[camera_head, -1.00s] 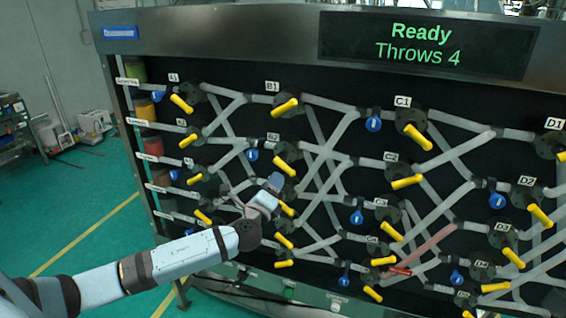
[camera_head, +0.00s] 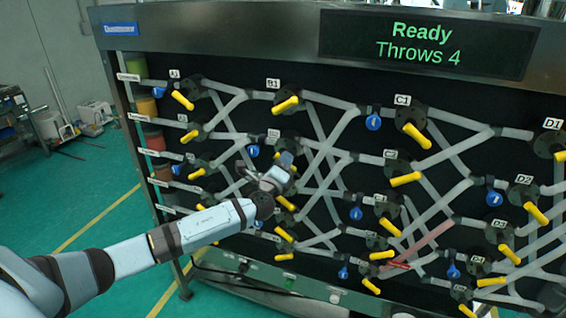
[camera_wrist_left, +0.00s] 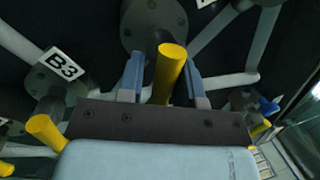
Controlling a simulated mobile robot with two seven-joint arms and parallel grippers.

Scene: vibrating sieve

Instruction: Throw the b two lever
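The B2 label (camera_head: 274,134) is on the dark panel, below the B1 valve. The valve under it and its yellow lever are mostly hidden behind my left gripper (camera_head: 284,168) in the head view. In the left wrist view, a yellow lever (camera_wrist_left: 171,70) on a dark round valve stands between the two fingers of my left gripper (camera_wrist_left: 165,82). The fingers are apart, with a visible gap on the left side of the lever. The B3 label (camera_wrist_left: 62,65) and another yellow lever (camera_wrist_left: 46,131) are at the left there. My right gripper is not in view.
The yellow B1 lever (camera_head: 286,104) is above my gripper, and another yellow lever (camera_head: 286,203) is just below it. Grey pipes and several blue tags cross the panel. The display (camera_head: 425,45) reads "Ready" and "Throws 4". Green floor (camera_head: 95,185) is clear at left.

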